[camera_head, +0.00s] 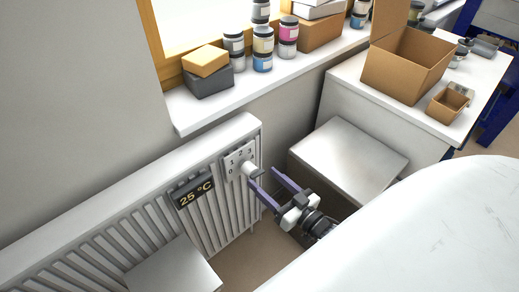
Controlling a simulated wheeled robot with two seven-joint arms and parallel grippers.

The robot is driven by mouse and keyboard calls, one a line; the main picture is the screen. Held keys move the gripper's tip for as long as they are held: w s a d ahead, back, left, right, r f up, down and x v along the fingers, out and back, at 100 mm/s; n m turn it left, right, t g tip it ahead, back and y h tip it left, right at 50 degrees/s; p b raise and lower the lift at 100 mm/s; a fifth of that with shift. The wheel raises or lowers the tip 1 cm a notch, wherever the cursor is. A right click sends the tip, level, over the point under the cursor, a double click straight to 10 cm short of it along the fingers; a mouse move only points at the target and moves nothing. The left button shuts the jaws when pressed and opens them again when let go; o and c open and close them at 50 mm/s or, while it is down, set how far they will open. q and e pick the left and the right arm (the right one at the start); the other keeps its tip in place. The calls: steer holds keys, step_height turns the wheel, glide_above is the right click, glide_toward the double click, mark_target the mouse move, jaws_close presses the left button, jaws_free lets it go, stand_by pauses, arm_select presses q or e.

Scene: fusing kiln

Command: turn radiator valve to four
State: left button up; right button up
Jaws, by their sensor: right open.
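The radiator valve is a pale knob (250,170) on the right end of the white radiator (150,205). A dark display (194,190) left of the plate reads 25 °C. My right gripper (262,179) has its two purple fingers apart, pointing up and left toward the knob. The left fingertip is close to the knob's lower side; I cannot tell whether they touch. Nothing is between the fingers. My left gripper is not in view.
A windowsill (225,103) above the radiator holds several paint jars and boxes. A white cabinet (350,108) with an open cardboard box (405,65) stands at the right. A low grey-topped box (350,155) is behind my right gripper. Another grey top (175,272) is at the bottom.

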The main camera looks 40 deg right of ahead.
steer(key=s, duration=0.6)
steer(key=shift+d, duration=0.3)
steer(key=s+a+f+n+g, duration=0.1)
steer(key=s+a+f+g, duration=0.1)
steer(key=a, duration=0.3)
steer(key=s+a+f+n+g, duration=0.1)
steer(key=s+a+f+g, duration=0.2)
steer(key=s+a+g, duration=0.1)
steer(key=s+a+f+n+g+y, duration=0.1)
steer(key=s+a+f+g, duration=0.1)
steer(key=a, duration=0.5)
steer(key=shift+s+a+f+g, duration=0.3)
steer(key=shift+s+g, duration=0.4)
steer(key=shift+s, duration=0.45)
